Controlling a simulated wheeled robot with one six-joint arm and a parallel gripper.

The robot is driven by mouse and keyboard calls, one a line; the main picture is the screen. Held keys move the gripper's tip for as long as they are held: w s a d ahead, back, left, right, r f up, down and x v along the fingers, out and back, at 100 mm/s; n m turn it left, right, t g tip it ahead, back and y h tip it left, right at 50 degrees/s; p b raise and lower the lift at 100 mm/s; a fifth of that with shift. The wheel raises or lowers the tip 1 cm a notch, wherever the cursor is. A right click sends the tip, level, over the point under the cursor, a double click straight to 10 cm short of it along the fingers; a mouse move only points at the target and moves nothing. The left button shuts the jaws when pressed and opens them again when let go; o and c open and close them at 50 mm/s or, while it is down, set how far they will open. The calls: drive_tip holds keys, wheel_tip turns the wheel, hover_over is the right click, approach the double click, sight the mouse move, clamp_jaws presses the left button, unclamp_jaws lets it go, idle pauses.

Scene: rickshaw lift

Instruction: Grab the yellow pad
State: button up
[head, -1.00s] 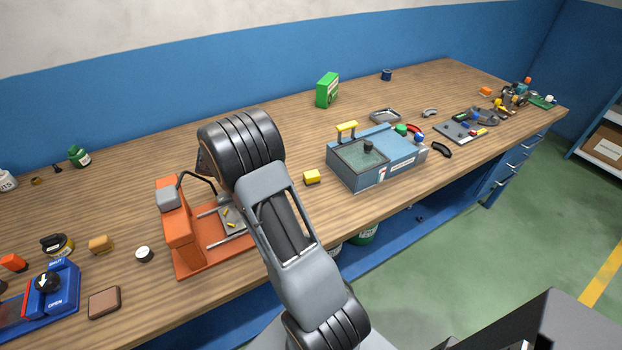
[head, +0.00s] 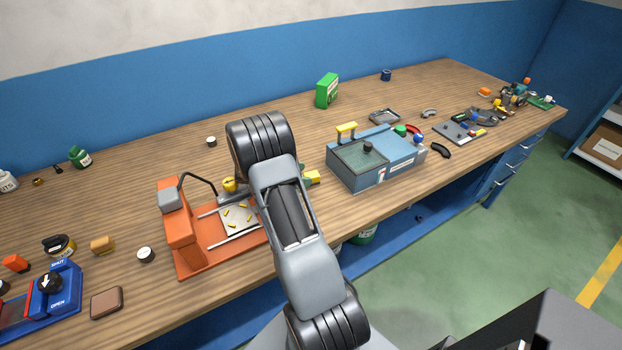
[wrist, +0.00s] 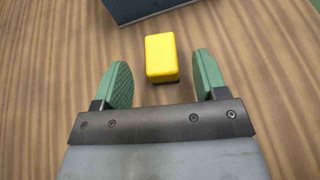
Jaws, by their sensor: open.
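The yellow pad (wrist: 161,57) is a small yellow block with a dark underside, on the wooden bench. In the wrist view it sits just ahead of and between the two green fingertips, touching neither that I can see. In the head view the yellow pad (head: 313,177) is partly hidden by my arm, left of the blue-grey machine. My gripper (wrist: 162,78) is open and empty, its fingers spread wider than the pad. In the head view the gripper is mostly hidden behind my arm; only a bit of green shows beside the pad.
The blue-grey machine (head: 365,177) stands right of the pad; its dark edge (wrist: 150,8) shows at the top of the wrist view. The orange fixture (head: 190,262) with a metal plate stands left of my arm. Bare bench surrounds the pad in the wrist view.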

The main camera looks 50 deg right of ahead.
sight(310, 174)
drive_tip(key=x, duration=0.5)
drive_tip(key=shift+a, duration=0.1)
drive_tip(key=c, duration=1)
drive_tip(key=shift+r, duration=0.1)
